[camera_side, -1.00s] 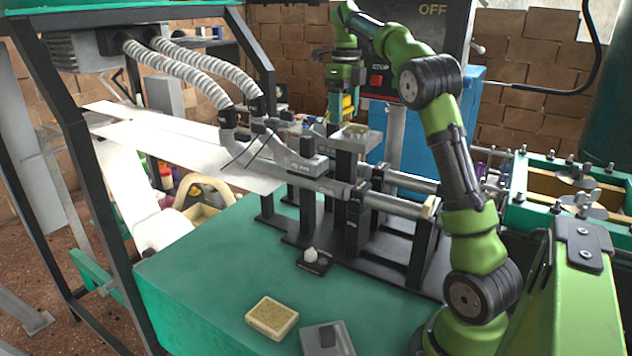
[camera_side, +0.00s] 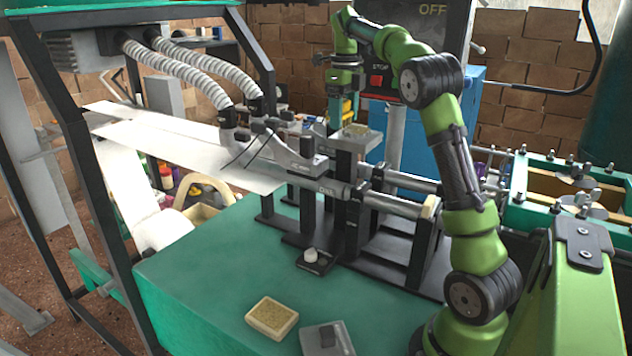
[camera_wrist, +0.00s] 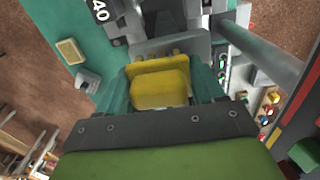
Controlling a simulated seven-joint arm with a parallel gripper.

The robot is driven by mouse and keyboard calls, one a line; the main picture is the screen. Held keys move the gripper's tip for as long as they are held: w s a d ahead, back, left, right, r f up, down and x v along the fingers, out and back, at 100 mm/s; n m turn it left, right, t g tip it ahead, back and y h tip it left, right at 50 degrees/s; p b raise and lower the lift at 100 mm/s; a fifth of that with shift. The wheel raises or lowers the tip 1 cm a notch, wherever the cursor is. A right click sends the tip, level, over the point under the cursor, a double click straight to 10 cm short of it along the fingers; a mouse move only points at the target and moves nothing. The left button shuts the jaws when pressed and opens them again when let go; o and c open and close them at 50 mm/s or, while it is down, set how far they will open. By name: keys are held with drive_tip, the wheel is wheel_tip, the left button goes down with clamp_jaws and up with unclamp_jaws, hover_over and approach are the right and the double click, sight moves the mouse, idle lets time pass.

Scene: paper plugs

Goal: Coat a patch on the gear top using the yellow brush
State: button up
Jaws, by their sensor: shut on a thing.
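My gripper (camera_side: 342,108) is above the metal stand at the machine's middle, pointing down. It is shut on the yellow brush (camera_wrist: 160,88), whose yellow block shows between my teal fingers in the wrist view. In the side view only a narrow yellow part of it shows, beside the fingers. I cannot clearly pick out a gear. The brush's lower end is hidden, so contact cannot be told.
White paper (camera_side: 170,145) runs in from the left. Ribbed hoses (camera_side: 195,68) and horizontal rods (camera_side: 400,206) surround the work area. A yellowish pad (camera_side: 271,318) and a grey box (camera_side: 326,340) sit on the green table (camera_side: 215,270), whose front left is clear.

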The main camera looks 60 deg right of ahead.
sight(344, 100)
drive_tip(key=shift+f, duration=0.35)
drive_tip(key=shift+s, duration=2.05)
drive_tip(key=shift+w+f, duration=0.15)
drive_tip(key=shift+w, duration=1.9)
drive_tip(key=shift+r, duration=3.05)
